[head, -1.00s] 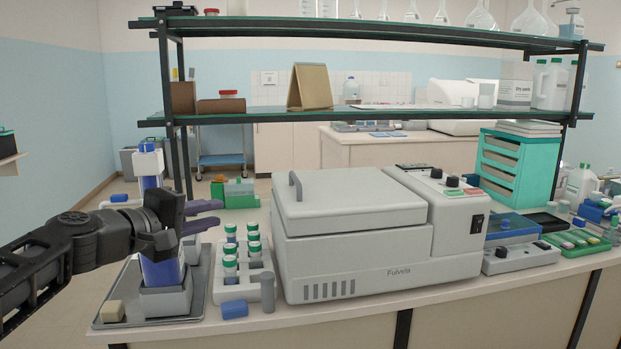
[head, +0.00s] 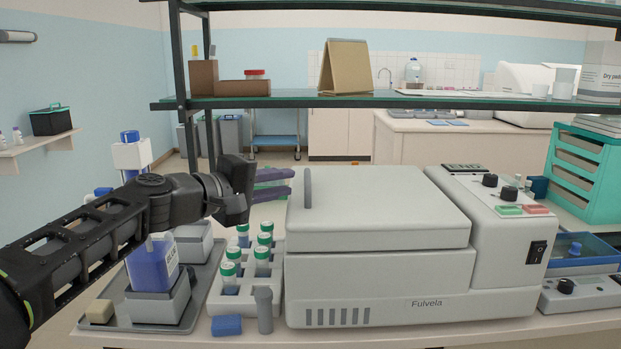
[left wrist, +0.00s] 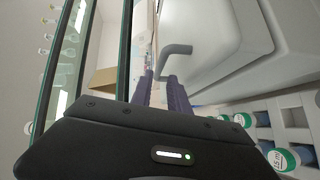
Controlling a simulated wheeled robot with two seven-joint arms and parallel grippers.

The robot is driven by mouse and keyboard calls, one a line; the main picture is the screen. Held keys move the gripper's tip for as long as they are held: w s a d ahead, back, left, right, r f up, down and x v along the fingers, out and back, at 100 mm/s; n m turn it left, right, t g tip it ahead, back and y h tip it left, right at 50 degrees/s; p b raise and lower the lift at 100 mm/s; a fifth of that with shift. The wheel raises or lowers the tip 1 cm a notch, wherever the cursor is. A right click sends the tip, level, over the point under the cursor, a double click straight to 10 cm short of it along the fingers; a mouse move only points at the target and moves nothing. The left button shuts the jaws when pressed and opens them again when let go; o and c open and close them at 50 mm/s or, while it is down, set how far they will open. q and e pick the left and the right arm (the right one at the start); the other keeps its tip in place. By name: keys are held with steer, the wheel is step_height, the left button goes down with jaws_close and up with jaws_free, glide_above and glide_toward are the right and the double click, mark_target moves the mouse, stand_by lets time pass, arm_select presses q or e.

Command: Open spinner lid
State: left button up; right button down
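The spinner is a light grey box marked Fulvela (head: 380,285), standing on the bench. Its lid (head: 390,212) is shut, and a grey bar handle (head: 308,188) rises at the lid's left side. My left gripper (head: 288,182) reaches in from the left, with its purple fingers pointing at the handle. The fingers are apart and empty, just left of the handle. In the left wrist view the handle (left wrist: 175,52) lies just beyond the open fingertips (left wrist: 160,78). My right gripper is not in view.
A white rack (head: 232,303) of green-capped tubes stands below my left gripper, beside the spinner. A tray (head: 200,300) with a blue-filled bottle (head: 152,268) is further left. The control panel (head: 505,190) is at the spinner's right. A glass shelf (head: 370,101) crosses behind and above.

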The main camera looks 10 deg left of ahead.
mark_target(308, 175)
arm_select(q)
steer(key=p+x, duration=0.1)
steer(key=x, duration=0.6)
steer(key=shift+w+d+p, duration=0.15)
steer(key=shift+w+p, duration=0.15)
steer(key=shift+p, duration=0.1)
steer(key=shift+f, duration=0.1)
jaws_close()
stand_by(1.0)
